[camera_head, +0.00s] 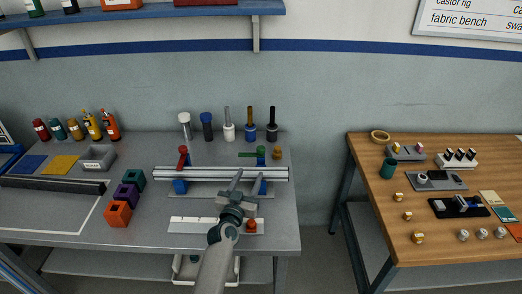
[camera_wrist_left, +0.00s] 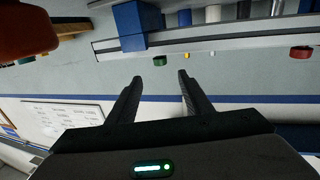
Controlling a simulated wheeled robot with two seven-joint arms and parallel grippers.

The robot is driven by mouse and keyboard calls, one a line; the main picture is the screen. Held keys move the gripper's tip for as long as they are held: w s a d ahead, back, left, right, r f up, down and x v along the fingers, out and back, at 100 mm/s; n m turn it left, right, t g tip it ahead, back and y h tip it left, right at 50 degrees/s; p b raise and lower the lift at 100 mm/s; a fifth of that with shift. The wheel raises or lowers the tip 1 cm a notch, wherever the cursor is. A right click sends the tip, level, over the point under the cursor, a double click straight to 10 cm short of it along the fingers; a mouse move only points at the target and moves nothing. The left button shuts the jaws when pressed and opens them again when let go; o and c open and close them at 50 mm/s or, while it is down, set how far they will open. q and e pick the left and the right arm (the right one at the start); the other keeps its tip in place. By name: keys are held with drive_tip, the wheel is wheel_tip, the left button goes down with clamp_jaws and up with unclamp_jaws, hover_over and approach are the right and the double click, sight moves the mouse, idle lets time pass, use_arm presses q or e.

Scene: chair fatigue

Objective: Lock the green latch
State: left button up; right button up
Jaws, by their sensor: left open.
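In the left wrist view, a small green piece (camera_wrist_left: 160,61), likely part of this latch, shows beyond the rail, between and past my fingertips. A similar red latch (camera_head: 183,155) stands at the rail's left part. My left gripper (camera_head: 246,178) is open and empty, over the front of the rail near its right end. Its two fingers (camera_wrist_left: 160,76) are spread apart in the wrist view. My right gripper is not in view.
A red knob (camera_head: 250,226) and a white strip (camera_head: 187,225) are near my left wrist. Several tools (camera_head: 228,128) stand upright behind the latches. Coloured blocks (camera_head: 127,195) are to the left. A wooden-topped table (camera_head: 450,248) with small parts is at right, across a gap.

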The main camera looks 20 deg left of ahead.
use_arm(q)
approach(260, 153)
drive_tip(key=w, duration=0.2)
drive_tip(key=shift+w+a+r, duration=0.1)
drive_tip(key=shift+w+r, duration=0.05)
drive_tip(key=shift+w, duration=0.25)
drive_tip(key=w+b, duration=0.1)
drive_tip(key=w, duration=0.7)
drive_tip(key=shift+a+b, duration=0.1)
drive_tip(key=shift+b, duration=0.25)
drive_tip(key=shift+w, duration=0.5)
clamp_jaws()
